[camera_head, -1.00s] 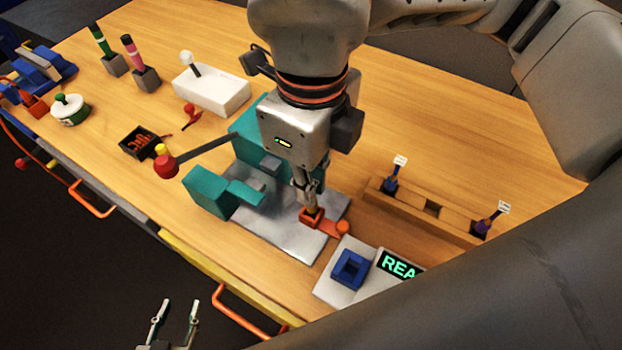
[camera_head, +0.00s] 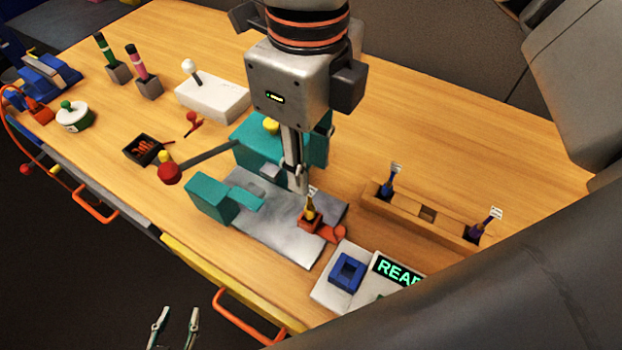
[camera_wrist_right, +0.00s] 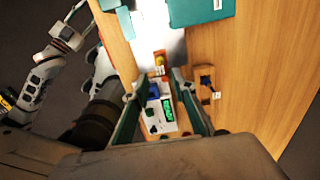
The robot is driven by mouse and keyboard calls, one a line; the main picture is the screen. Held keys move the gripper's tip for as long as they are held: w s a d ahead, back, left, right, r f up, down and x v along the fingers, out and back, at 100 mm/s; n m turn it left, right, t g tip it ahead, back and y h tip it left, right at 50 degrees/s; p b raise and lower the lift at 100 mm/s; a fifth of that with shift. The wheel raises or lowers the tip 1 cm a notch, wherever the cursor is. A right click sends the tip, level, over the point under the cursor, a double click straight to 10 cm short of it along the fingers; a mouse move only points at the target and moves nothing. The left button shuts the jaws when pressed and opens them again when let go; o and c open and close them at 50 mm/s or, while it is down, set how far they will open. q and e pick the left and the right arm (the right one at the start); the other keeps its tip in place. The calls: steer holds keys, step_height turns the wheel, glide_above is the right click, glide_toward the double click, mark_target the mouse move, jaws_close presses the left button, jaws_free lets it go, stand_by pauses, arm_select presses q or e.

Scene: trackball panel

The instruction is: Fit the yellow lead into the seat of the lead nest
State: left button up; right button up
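The yellow lead (camera_head: 311,208), with a small white tag on top, stands about upright in the orange lead nest (camera_head: 330,232) on the metal plate (camera_head: 270,230). How deep it sits cannot be seen. My right gripper (camera_head: 301,186) is just above and behind the lead, pointing down and apart from it. In the right wrist view its fingers (camera_wrist_right: 163,77) are spread with nothing between them, and the yellow lead (camera_wrist_right: 159,68) shows beyond the tips. My left gripper (camera_head: 176,318) is open and empty, low in front of the table edge.
A teal fixture (camera_head: 265,150) stands behind the plate, with a red-knobbed lever (camera_head: 170,173) reaching left. A wooden rack (camera_head: 410,212) with blue and purple leads is to the right. A blue square socket (camera_head: 347,272) and a lit display (camera_head: 397,270) are in front.

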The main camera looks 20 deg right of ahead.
step_height(320, 180, up, 5)
steer(key=shift+r+p, duration=0.2)
steer(key=shift+p, duration=0.1)
stand_by(0.4)
